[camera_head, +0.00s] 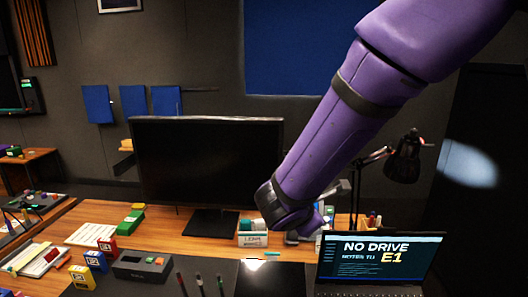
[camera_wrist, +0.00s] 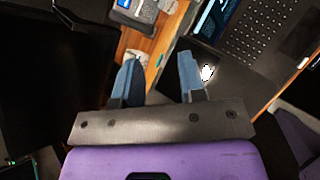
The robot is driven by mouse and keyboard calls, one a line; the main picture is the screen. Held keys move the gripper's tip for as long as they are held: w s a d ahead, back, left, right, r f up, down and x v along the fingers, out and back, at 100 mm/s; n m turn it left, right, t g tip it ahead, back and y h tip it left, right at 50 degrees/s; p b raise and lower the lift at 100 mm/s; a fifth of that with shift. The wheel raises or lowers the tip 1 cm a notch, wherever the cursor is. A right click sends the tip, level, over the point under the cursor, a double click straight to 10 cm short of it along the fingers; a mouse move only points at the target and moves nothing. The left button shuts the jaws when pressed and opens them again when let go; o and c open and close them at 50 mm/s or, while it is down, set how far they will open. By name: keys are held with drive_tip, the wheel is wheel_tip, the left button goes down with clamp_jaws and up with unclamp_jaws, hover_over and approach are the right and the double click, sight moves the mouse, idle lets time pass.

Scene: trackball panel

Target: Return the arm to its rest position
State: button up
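My purple arm reaches in from the upper right in the head view, its end low over the desk in front of a small box and a laptop. In the wrist view my gripper (camera_wrist: 160,68) has its two blue-tipped fingers well apart, with nothing between them but desk in the background. In the head view the fingers are mostly hidden behind my wrist.
The laptop also shows in the wrist view (camera_wrist: 258,36). Pens stand at the front.

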drive_tip(key=s+d+r+m+g+y, duration=0.1)
drive_tip(key=s+d+r+m+g, duration=0.2)
drive_tip(key=s+d+r+m, duration=0.55)
drive_tip(key=s+d+r+m+g+y, duration=0.15)
drive_tip(key=s+d+r+m, duration=0.25)
drive_tip(key=s+d+m, duration=0.5)
drive_tip(key=s+d+r+m+t+y, duration=0.1)
drive_tip(key=s+d+r+m+y, duration=0.1)
drive_tip(key=s+m, duration=0.3)
drive_tip(key=shift+s+d+r+y, duration=0.15)
drive_tip(key=shift+s+r+y, duration=0.3)
drive_tip(key=shift+r+y, duration=0.3)
drive_tip(key=shift+r, duration=0.1)
idle(0.7)
